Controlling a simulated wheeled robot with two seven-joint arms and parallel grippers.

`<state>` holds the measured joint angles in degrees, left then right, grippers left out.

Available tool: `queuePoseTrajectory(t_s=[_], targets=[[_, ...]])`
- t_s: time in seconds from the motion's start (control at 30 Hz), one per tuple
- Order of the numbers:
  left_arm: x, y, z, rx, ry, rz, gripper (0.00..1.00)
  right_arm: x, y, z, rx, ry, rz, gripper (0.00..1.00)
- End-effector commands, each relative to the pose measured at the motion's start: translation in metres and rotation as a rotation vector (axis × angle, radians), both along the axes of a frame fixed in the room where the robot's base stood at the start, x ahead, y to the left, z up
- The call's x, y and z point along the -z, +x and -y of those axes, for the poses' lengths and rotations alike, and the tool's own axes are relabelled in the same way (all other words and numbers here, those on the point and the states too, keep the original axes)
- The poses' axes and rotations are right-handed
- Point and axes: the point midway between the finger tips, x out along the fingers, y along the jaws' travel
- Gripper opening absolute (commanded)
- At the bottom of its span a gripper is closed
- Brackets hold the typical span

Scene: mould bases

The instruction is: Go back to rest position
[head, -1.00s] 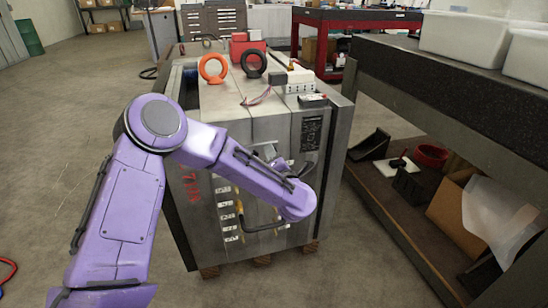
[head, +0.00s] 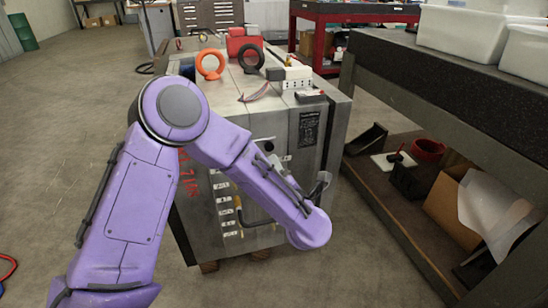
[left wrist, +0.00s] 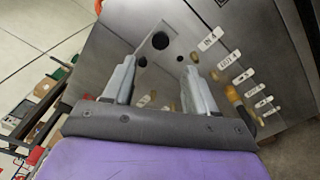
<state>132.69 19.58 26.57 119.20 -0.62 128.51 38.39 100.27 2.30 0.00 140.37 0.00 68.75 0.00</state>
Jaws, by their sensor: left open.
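My left arm reaches in from the left in the head view, bent at the elbow, in front of the grey mould base (head: 283,150). My left gripper (head: 322,182) shows only partly there, beyond the wrist, near the right part of the mould base's front face. In the left wrist view the left gripper (left wrist: 158,80) has its two fingers apart with nothing between them. Beyond the fingers is the mould base's face (left wrist: 180,25) with dark holes, brass fittings and white labels. My right gripper is not in view.
A dark-topped workbench (head: 450,85) with a loaded lower shelf stands close on the right.

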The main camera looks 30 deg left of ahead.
Motion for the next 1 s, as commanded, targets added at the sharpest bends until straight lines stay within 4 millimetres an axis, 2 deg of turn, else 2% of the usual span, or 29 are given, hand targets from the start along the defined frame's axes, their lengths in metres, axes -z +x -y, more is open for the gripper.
queuePoseTrajectory(t_s=[0.17,0.67,0.77,0.83,0.87,0.9,0.97,1.0], targets=[[0.000,-0.011,0.013,0.000,0.001,0.001,0.57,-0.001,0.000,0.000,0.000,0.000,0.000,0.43],[0.000,-0.011,0.013,0.000,0.005,-0.005,0.57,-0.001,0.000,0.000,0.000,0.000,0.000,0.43],[0.004,-0.001,0.024,0.085,0.090,-0.121,0.57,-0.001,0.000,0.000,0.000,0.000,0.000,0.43],[0.023,0.006,0.039,0.238,0.241,-0.316,0.57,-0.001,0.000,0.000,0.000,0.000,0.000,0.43],[0.044,0.004,0.045,0.325,0.336,-0.441,0.57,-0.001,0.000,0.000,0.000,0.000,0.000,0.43],[0.082,-0.007,0.052,0.445,0.462,-0.619,0.57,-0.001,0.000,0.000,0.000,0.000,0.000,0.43],[0.133,-0.030,0.057,0.601,0.606,-0.842,0.57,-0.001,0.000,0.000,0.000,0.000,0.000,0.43],[0.164,-0.049,0.058,0.694,0.681,-0.970,0.57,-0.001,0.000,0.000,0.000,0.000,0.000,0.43]])
